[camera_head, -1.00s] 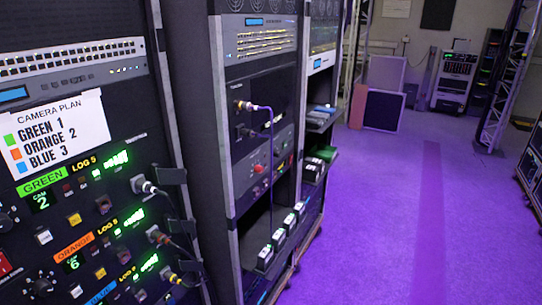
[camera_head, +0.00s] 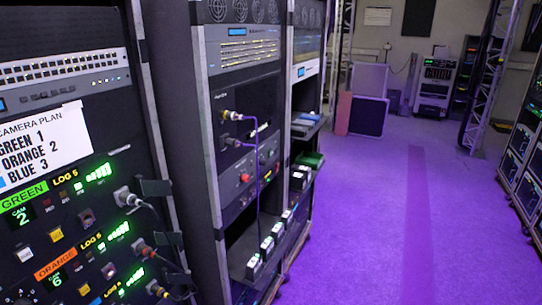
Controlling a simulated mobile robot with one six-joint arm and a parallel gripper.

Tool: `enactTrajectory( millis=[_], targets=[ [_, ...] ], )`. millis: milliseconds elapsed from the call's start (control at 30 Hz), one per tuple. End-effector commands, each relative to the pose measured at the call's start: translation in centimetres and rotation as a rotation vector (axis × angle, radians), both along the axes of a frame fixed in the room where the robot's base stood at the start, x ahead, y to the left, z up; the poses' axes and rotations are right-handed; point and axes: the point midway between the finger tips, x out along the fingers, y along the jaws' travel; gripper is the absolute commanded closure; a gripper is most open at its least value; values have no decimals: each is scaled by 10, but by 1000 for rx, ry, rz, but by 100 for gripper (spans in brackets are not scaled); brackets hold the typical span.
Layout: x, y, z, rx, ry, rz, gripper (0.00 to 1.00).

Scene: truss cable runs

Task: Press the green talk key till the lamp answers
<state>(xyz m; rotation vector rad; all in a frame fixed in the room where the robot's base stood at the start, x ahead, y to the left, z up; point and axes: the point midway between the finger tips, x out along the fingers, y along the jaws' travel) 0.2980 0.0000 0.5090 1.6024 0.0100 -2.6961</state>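The green row of the left rack's panel is marked by a GREEN label (camera_head: 25,200) with LOG 5 beside it. Under it is a green-lit CAM 2 display (camera_head: 20,217). The row has a white square button (camera_head: 25,253), a yellow square button (camera_head: 56,234) and a dark square part (camera_head: 86,218). I cannot tell which is the talk key. Small dim red indicators (camera_head: 62,195) and a bright green level readout (camera_head: 98,174) sit to the right of the label. I cannot tell which lamp answers. My gripper is not in view.
The orange row (camera_head: 55,264) lies below, with cables plugged at the panel's right side (camera_head: 128,198). A CAMERA PLAN card (camera_head: 40,146) hangs above. A middle rack (camera_head: 250,150) has a hanging purple cable. Clear purple floor (camera_head: 400,230) extends at right, with cases (camera_head: 525,160) along the edge.

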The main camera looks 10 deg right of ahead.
Motion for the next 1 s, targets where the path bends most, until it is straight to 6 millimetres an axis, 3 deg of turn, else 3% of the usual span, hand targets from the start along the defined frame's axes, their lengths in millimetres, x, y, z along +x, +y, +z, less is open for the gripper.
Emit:
enactTrajectory(
  millis=[200,467,1000],
  targets=[
    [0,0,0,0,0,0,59],
    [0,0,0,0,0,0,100],
    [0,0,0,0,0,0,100]
  ],
)
